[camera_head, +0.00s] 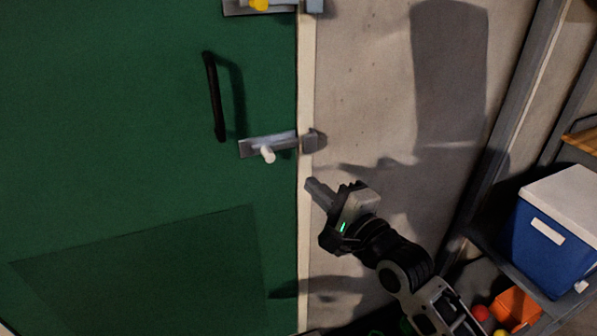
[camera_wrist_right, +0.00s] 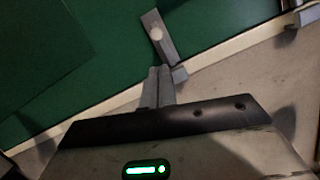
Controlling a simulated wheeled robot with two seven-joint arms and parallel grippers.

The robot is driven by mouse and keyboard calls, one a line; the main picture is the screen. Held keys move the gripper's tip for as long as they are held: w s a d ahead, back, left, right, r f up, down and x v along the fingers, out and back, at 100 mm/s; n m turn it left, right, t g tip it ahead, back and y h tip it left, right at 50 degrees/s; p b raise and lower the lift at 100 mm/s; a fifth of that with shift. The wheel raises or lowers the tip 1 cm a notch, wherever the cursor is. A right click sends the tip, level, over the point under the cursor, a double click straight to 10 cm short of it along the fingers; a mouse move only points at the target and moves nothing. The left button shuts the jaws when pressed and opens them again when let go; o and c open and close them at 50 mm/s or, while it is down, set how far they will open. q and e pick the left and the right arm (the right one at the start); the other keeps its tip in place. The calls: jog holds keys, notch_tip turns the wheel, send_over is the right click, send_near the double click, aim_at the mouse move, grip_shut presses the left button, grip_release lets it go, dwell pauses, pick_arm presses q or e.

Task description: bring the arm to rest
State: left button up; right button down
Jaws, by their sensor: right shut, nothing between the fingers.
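My right gripper (camera_head: 318,190) is in the middle of the head view, in front of the pale wall just right of the green door's edge. Its fingers are shut together with nothing between them, and they point up and left. In the right wrist view the closed fingers (camera_wrist_right: 158,88) show below a grey bolt with a white knob (camera_wrist_right: 157,34). In the head view that lower bolt (camera_head: 268,152) sits above and left of the fingertips. Whether the fingers touch anything is hard to tell, but a gap shows in the head view. My left gripper is out of view.
The green door (camera_head: 120,120) has a black handle (camera_head: 214,98). An upper bolt with a yellow knob (camera_head: 259,4) is at the top edge. At right, a blue cooler with a white lid (camera_head: 545,250) stands on a shelf, with an orange box (camera_head: 516,306) below.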

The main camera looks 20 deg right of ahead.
jog(key=s+a+f+n+g, duration=0.2)
jog(key=s+f+n, duration=0.4)
jog(key=f, duration=0.3)
jog(key=s+a+f+n+g+h, duration=0.1)
jog(key=s+a+f+n+g, duration=0.1)
jog(key=s+f+n, duration=0.4)
jog(key=s+a+f+n+g+h, duration=0.1)
jog(key=s+f+n+g, duration=0.3)
jog(key=f, duration=0.8)
jog(key=s+n, duration=0.2)
jog(key=n, duration=0.2)
jog(key=shift+a+n, duration=0.4)
jog(key=shift+w, duration=0.1)
